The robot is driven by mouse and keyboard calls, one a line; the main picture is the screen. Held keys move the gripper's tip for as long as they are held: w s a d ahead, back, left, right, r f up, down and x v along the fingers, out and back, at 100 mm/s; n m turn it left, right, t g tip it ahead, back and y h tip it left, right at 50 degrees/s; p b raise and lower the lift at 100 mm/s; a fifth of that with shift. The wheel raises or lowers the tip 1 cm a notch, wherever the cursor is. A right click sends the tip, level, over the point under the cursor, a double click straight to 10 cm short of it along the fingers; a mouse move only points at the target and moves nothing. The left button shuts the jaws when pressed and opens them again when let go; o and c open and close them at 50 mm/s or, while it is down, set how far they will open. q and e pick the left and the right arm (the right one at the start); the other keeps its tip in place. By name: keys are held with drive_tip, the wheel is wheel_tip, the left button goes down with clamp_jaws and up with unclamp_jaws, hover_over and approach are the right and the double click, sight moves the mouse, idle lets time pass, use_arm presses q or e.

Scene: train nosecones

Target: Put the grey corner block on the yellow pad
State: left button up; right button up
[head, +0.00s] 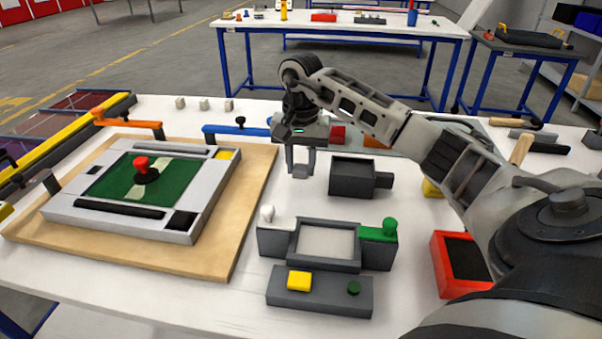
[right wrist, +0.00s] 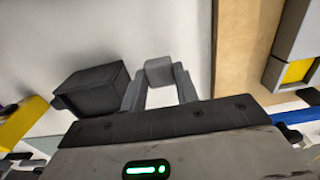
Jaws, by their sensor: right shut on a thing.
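My right gripper (head: 301,165) points down over the white table, between the wooden board and a dark grey box. It is shut on the small grey corner block (head: 301,172). In the right wrist view the grey corner block (right wrist: 159,71) sits between the two fingertips (right wrist: 158,82). The yellow pad (head: 228,154) is at the far right corner of the light grey frame, left of the gripper and apart from it. The pad also shows at the right edge of the right wrist view (right wrist: 297,71). My left gripper is not in view.
The light grey frame (head: 65,209) with a green panel and red knob lies on the wooden board (head: 225,235). A blue handle (head: 237,131) stands behind it. The dark box (head: 352,177) is just right of the gripper. A fixture with white and green knobs (head: 325,225) stands in front.

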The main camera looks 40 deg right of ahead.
sight(301, 165)
drive_tip(key=shift+w+d+f, duration=0.25)
drive_tip(key=shift+f, duration=0.2)
drive_tip(key=shift+f+p, duration=0.35)
drive_tip(key=shift+f, duration=1.25)
drive_tip(key=shift+f, duration=0.2)
drive_tip(key=o, duration=1)
drive_tip(key=shift+c, duration=0.2)
drive_tip(key=shift+r, duration=0.1)
drive_tip(key=shift+r, duration=0.1)
